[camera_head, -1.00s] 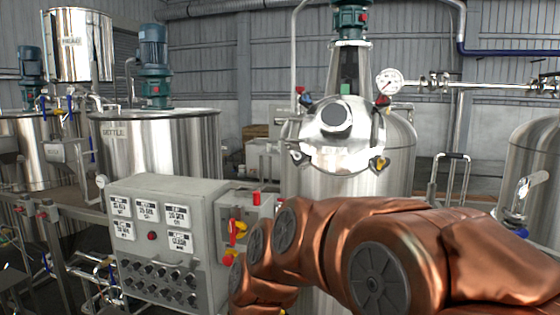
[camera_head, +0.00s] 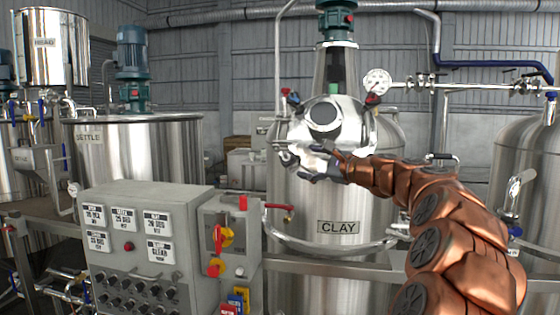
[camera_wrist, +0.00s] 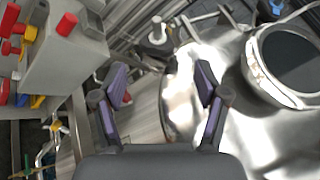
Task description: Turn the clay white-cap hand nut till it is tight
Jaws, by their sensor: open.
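The clay tank (camera_head: 338,227) is steel, with a round hatch lid (camera_head: 345,125) on its upper front. The white-cap hand nut (camera_wrist: 157,31) stands at the edge of the lid in the wrist view, ahead of my fingertips and between their lines. In the head view what looks like this nut (camera_head: 289,158) is small, at the lid's lower left. My gripper (camera_head: 309,163) is in front of the lid's lower edge, just right of the nut.
Other hand nuts with a red cap (camera_head: 372,98) and a blue cap (camera_head: 294,98) sit around the lid. A grey control box (camera_head: 140,250) with red and yellow switches stands at lower left. A round sight glass (camera_wrist: 290,62) is on the lid. A pressure gauge (camera_head: 377,81) is at upper right.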

